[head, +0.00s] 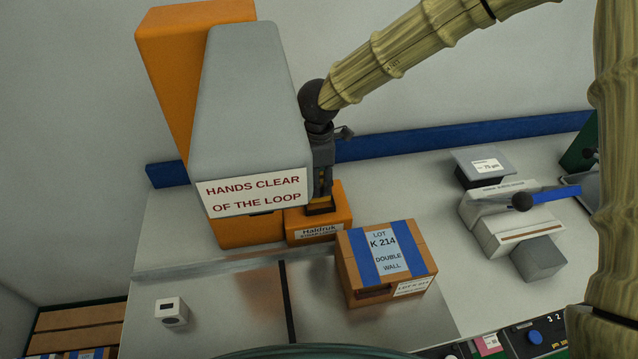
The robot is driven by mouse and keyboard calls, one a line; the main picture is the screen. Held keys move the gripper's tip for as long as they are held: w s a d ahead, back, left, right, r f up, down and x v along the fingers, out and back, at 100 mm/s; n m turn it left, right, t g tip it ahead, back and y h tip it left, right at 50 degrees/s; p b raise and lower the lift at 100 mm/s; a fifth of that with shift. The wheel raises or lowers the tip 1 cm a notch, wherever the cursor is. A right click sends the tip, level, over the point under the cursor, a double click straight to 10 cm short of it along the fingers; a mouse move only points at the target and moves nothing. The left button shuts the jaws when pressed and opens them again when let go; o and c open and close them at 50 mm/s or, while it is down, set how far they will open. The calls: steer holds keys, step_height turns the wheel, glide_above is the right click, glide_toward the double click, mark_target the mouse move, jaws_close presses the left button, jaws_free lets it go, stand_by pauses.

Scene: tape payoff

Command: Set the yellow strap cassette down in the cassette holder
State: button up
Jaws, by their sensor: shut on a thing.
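My gripper (322,190) points down beside the grey machine cover, over the low orange housing marked Haldruk (333,222). It is shut, with a small yellow-orange patch between its fingers, which looks like the yellow strap cassette (325,186). Most of the cassette is hidden by the fingers and the cover. A dark recess, seemingly the cassette holder (318,209), shows in the top of the housing just below the fingertips. I cannot tell whether the cassette touches it.
The tall grey cover (240,100) with a warning label stands close left of my gripper. A taped carton (352,262) sits in front on the metal table (230,310). A white device with a blue-handled lever (500,212) stands right. Bench between them is clear.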

steer(key=shift+w+f+p, duration=0.15)
steer(key=shift+f+p, duration=0.9)
steer(key=shift+f, duration=0.7)
steer(key=shift+f, duration=0.15)
steer(key=o, duration=1.1)
steer(key=shift+o, duration=0.2)
step_height(320, 180, up, 12)
steer(key=b, duration=0.4)
steer(key=shift+b, duration=0.3)
